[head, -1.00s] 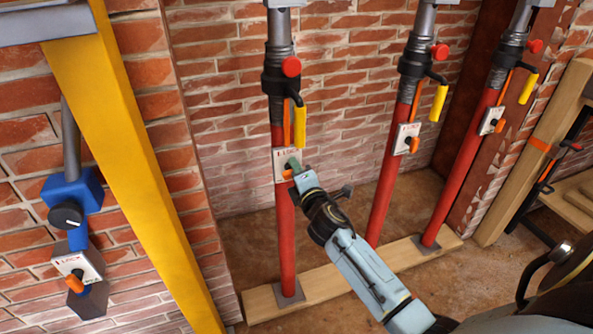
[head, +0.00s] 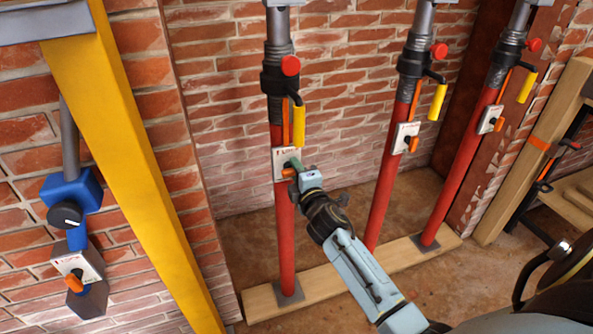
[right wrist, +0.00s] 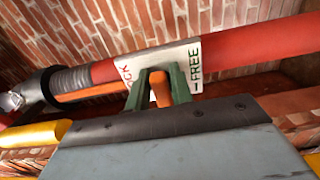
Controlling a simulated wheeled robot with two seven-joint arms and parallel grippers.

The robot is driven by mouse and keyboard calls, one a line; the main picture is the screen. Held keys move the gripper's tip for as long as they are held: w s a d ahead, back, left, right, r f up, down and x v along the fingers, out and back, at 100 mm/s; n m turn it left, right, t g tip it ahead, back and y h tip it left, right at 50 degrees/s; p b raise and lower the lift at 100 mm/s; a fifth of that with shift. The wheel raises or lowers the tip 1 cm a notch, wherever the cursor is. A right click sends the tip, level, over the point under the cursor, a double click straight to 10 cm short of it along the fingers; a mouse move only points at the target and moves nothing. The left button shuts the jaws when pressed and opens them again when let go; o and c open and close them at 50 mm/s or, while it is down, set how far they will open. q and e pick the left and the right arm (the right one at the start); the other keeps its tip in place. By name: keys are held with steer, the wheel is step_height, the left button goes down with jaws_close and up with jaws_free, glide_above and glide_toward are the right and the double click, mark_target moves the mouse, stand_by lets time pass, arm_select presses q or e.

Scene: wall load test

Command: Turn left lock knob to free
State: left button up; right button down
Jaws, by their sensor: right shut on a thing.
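The left red prop (head: 285,240) stands upright with a white lock plate (head: 279,156) on it. My right gripper (head: 292,170) is at this plate, shut on its orange lock knob (head: 288,172). In the right wrist view, the green fingers (right wrist: 160,82) stand on both sides of the orange knob (right wrist: 160,90). The plate (right wrist: 190,55) shows LOCK, partly covered, to the left of the fingers and FREE to the right. The knob sits between the two words; its exact pointing is partly hidden by the fingers. My left gripper is out of view.
Two more red props with plates and orange knobs (head: 412,144) (head: 496,124) stand to the right. A yellow handle (head: 299,127) hangs just above the held knob. A yellow beam (head: 130,170) and a blue unit with an orange knob (head: 74,284) are at left.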

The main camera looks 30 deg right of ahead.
steer(key=c, duration=1.4)
jaws_free()
steer(key=shift+o, duration=0.2)
steer(key=shift+s, duration=0.1)
